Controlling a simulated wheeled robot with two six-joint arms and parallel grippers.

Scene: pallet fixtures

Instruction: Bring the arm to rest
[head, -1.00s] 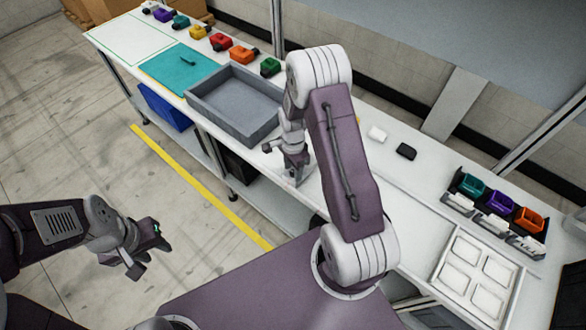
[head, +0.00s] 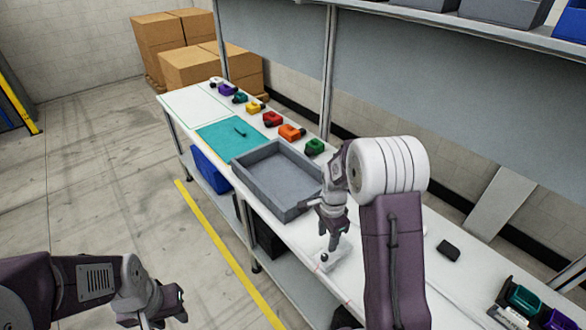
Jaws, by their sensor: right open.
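My right arm reaches over the white bench from the right. Its gripper (head: 328,246) points down near the bench's front edge, beside the grey tray's near corner. Its jaws are open, with a small pale block (head: 330,258) just below or at the fingertips; whether they touch is unclear. My left gripper (head: 165,312) hangs over the floor at the lower left, clear of the bench, partly cut by the bottom edge. Its fingers look apart and nothing shows between them.
The empty grey tray (head: 247,164) stands on the bench (head: 300,230), with a teal mat (head: 222,148) beyond it. A black block (head: 448,250) lies right of my right arm. Floor at left is open.

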